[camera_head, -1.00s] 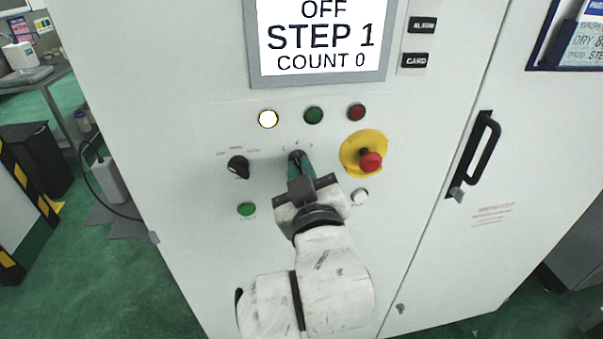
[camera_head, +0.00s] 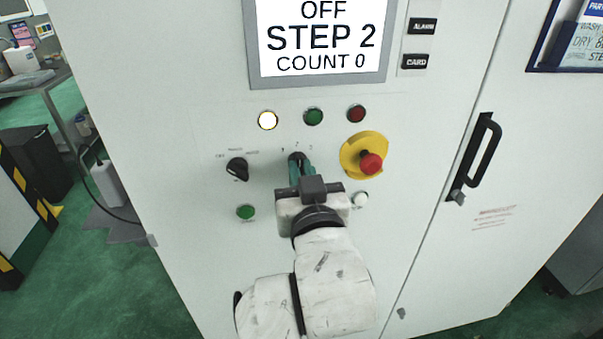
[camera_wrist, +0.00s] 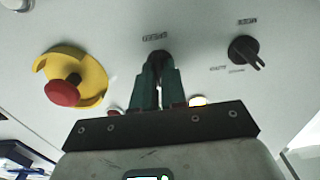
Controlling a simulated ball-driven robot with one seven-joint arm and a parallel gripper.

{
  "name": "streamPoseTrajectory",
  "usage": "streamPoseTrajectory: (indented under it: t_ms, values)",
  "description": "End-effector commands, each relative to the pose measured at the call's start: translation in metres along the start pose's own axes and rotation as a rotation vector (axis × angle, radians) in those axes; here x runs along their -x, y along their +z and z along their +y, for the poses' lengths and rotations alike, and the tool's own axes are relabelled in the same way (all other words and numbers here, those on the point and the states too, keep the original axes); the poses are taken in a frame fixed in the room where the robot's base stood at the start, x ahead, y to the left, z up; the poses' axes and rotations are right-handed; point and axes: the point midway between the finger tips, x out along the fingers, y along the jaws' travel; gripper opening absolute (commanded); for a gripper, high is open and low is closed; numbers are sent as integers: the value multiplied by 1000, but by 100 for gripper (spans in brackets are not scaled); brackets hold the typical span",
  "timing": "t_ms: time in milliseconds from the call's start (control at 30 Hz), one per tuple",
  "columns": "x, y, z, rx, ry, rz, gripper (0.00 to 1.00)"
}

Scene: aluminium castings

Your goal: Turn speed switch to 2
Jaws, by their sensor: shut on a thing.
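The speed switch (camera_head: 296,157) is a black rotary knob on the white cabinet's panel, below the lamps, with small marks above it. My gripper (camera_head: 298,165) is shut on it, its green fingers covering most of the knob. In the wrist view the fingers (camera_wrist: 158,75) stand on either side of the dark knob (camera_wrist: 158,58), which is largely hidden. The gripper now sits roughly level in the head view. The display (camera_head: 320,40) reads OFF, STEP 2, COUNT 0.
A black selector knob (camera_head: 237,168) is to the left. A red emergency button (camera_head: 370,162) on a yellow base is close on the right. A lit lamp (camera_head: 268,120), green and red buttons are above. A black door handle (camera_head: 475,155) is further right.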

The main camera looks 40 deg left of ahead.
Motion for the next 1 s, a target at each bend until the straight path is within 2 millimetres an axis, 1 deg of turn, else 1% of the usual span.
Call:
streamPoseTrajectory:
  t_ms: [167, 200, 433, 667, 767, 867, 1000]
  values:
    - [0, 2, 0, 1, 0, -4, 0]
    - [0, 2, 0, 1, 0, -4, 15]
    - [0, 1, 0, 2, 0, -2, 37]
    - [0, 0, 0, 2, 0, -1, 37]
    - [5, 1, 0, 2, 0, -1, 37]
    - [16, 2, 0, 2, 0, -1, 37]
    - [40, 3, 0, 2, 0, 0, 37]
